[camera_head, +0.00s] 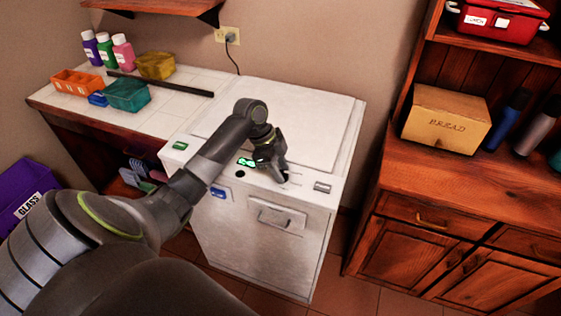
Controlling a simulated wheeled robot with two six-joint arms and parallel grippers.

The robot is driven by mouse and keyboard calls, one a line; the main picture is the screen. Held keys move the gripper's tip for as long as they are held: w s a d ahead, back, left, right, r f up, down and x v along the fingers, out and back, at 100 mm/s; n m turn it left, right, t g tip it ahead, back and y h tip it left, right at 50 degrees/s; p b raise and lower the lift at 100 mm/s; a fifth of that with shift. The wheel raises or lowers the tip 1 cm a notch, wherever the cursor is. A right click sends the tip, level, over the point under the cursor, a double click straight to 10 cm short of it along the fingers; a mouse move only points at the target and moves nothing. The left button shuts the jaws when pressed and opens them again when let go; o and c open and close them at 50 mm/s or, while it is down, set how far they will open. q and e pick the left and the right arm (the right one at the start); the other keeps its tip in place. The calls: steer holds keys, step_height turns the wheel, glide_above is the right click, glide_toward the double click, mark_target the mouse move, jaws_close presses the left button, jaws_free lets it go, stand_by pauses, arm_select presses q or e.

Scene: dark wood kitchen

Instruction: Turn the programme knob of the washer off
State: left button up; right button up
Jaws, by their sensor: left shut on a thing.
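The white washer (270,254) stands in the middle of the view, with its controls along the front edge of its top. My left gripper (281,179) reaches down onto this control strip, right of the lit green display (247,162). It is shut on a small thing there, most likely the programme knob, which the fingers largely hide. I cannot tell which way the knob points. A green button (180,146) sits at the strip's left end and a grey piece (322,187) at its right. My right gripper is out of view.
A tiled counter (75,89) on the left carries bottles (105,50), an orange tray (77,82), a teal box (127,94) and a yellow sponge-like box (155,65). A wooden cabinet (420,194) with a bread box (446,119) stands on the right. A purple bin (22,187) is at far left.

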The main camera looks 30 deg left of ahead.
arm_select(q)
steer(key=n+t+y+p, duration=0.1)
steer(key=n+p, duration=0.2)
steer(key=p, duration=0.1)
steer(key=n+t+p, duration=0.1)
steer(key=n+p, duration=0.2)
steer(key=p, duration=0.1)
steer(key=n+y+p, duration=0.1)
steer(key=n+p, duration=0.2)
steer(key=n, duration=0.1)
steer(key=shift+s+d+r+t+y+p, duration=0.2)
steer(key=shift+r+t+y+p, duration=0.1)
steer(key=shift+r+t+p, duration=0.1)
steer(key=n, duration=0.1)
steer(key=n+y+p, duration=0.1)
steer(key=shift+d+f+n, duration=0.1)
steer(key=shift+f+n, duration=0.1)
steer(key=shift+n, duration=0.1)
steer(key=shift+f+n+y+p, duration=0.1)
steer(key=shift+n+y+p, duration=0.5)
steer(key=shift+n, duration=1.4)
steer(key=shift+y, duration=0.3)
steer(key=o, duration=0.9)
steer(key=shift+o, duration=0.2)
